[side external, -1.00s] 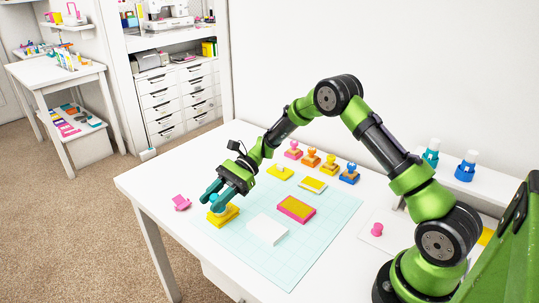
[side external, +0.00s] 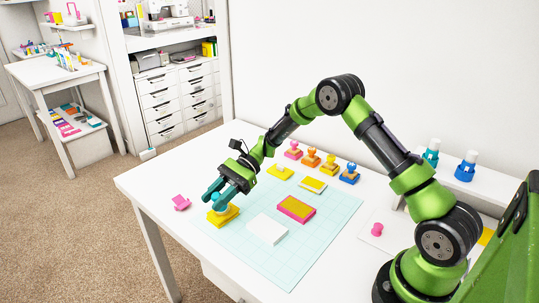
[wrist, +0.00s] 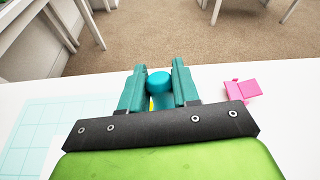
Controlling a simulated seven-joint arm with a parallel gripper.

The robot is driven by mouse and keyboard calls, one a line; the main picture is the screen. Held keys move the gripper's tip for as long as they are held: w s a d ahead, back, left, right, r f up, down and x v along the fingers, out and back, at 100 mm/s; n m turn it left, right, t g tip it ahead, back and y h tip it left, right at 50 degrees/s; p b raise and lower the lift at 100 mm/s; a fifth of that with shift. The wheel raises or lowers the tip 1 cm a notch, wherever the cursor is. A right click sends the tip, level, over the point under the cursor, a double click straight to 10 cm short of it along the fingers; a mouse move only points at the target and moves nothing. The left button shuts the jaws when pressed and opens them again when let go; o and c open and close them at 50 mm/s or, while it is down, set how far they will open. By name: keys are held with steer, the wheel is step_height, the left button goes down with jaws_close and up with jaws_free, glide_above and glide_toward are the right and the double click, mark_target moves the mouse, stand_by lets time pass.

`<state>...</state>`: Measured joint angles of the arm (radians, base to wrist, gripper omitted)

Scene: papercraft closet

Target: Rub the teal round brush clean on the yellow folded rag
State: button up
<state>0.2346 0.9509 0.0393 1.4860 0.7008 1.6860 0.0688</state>
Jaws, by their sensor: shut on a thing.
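My gripper (side external: 219,200) is shut on the teal round brush, over the left part of the table. In the wrist view the brush's round teal top (wrist: 158,83) shows between my two teal fingers (wrist: 160,88). The yellow folded rag (side external: 224,218) lies flat at the left corner of the gridded mat, directly under the brush. A small yellow bit of it shows below the brush in the wrist view. The brush's lower end is close to the rag, partly hidden by my fingers; I cannot tell whether it touches.
A pink piece (side external: 181,203) lies left of the rag. On the gridded mat (side external: 318,235) are a white block (side external: 267,229) and a pink-and-yellow pad (side external: 296,209). Several colored stamps stand along the back, including a blue one (side external: 349,174). The mat's front right is clear.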

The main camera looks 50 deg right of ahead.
steer(key=shift+a, duration=0.6)
steer(key=shift+d+f, duration=0.15)
steer(key=shift+d, duration=1)
steer(key=shift+r, duration=0.75)
